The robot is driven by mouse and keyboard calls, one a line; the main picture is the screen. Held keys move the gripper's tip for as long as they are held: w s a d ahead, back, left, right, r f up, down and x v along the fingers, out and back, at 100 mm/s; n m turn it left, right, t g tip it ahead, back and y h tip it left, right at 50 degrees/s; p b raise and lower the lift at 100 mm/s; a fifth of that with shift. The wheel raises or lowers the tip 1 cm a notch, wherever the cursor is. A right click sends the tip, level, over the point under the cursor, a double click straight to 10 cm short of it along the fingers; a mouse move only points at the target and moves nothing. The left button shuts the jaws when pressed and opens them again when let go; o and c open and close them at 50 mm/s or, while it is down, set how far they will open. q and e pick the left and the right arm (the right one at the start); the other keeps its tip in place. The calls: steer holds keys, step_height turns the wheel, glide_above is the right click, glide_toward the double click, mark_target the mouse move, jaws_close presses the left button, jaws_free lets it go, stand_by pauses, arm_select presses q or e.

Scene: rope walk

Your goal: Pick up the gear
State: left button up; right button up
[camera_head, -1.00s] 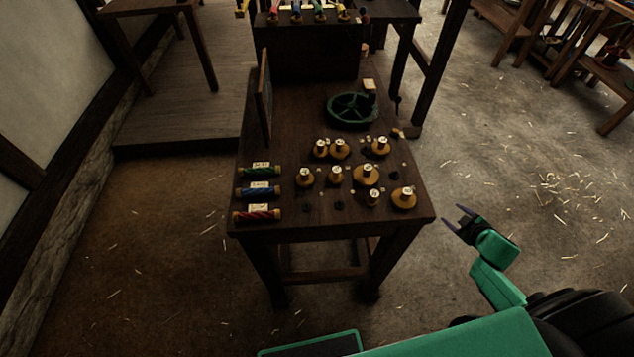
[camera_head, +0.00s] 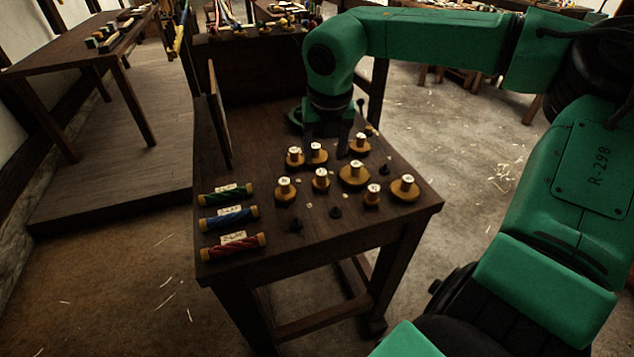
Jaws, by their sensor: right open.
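Several yellow gear-like discs with pale labelled tops stand on the dark wooden table (camera_head: 232,262). In the back row are a small pair, the left one (camera_head: 295,158) and the right one (camera_head: 317,154), and a single disc (camera_head: 359,147). A larger disc (camera_head: 354,175) and another large one (camera_head: 404,188) stand nearer the front right. My right gripper (camera_head: 326,143) points down, open, at the back row, between the pair and the single disc. I cannot tell its exact height or whether it touches one. My left gripper is not in view.
Three labelled rope bobbins, green (camera_head: 225,195), blue (camera_head: 229,218) and red (camera_head: 233,246), lie along the table's left side. A green wheel (camera_head: 295,118) is mostly hidden behind my right gripper. An upright board (camera_head: 219,115) stands at the table's left edge. Empty dark pegs sit among the discs.

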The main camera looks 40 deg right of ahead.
mark_target(322, 172)
steer(key=x, duration=0.8)
steer(key=shift+w+d+f+p, duration=0.15)
steer(key=shift+w+f+p, duration=0.1)
steer(key=shift+p, duration=0.15)
steer(key=shift+r, duration=0.1)
steer(key=c, duration=1)
